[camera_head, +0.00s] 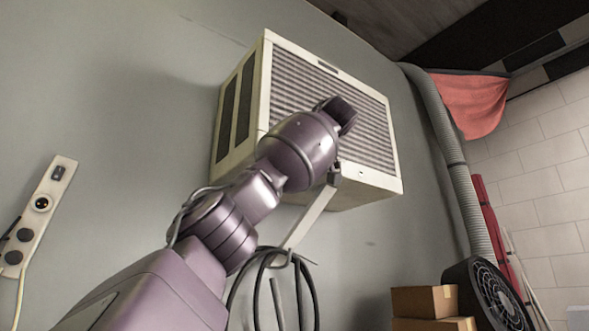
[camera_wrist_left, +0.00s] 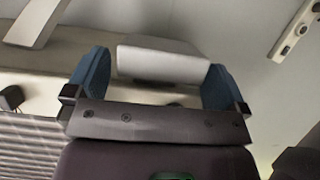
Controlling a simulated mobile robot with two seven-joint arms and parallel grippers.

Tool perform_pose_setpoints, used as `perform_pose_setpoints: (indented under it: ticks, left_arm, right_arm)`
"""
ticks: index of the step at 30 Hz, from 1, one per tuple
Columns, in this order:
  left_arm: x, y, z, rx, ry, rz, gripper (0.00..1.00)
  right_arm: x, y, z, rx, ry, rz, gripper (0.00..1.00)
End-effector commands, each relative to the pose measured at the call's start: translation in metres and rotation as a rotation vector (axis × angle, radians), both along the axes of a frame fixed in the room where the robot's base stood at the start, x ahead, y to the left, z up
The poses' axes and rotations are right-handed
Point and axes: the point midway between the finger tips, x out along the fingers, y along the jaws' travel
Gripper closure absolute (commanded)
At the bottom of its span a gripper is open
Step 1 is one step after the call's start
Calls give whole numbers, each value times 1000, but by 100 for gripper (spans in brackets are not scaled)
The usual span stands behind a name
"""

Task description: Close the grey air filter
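The grey air filter (camera_head: 237,150) is a pale box high on the wall with dark vents on its left side. Its slatted front panel (camera_head: 292,88) looks close to flush with the box, but my arm covers the panel's middle and lower left, so I cannot tell if a gap is there. My left gripper (camera_head: 341,112) is in front of the slats. In the left wrist view its two blue fingers (camera_wrist_left: 158,78) are wide apart. A pale grey block (camera_wrist_left: 165,62) shows between them; I cannot tell whether it touches them. Slats show at lower left. My right gripper is not in view.
A pale bracket (camera_head: 312,216) and hanging black cables (camera_head: 272,262) are below the filter. A socket strip (camera_head: 40,215) is at left.

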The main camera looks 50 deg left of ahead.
Motion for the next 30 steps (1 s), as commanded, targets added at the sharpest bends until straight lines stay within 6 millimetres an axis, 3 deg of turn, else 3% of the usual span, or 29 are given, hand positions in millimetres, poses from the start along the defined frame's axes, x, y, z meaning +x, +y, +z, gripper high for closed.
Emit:
perform_pose_setpoints:
  ticks: [11,21,30]
  left_arm:
    - [2,-6,-2,-4,3,2,0]
    - [1,-51,14,-3,6,0,0]
    - [-7,-89,36,-2,1,1,0]
  right_arm:
    - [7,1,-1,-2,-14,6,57]
    - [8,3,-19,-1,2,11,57]
    - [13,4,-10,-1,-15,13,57]
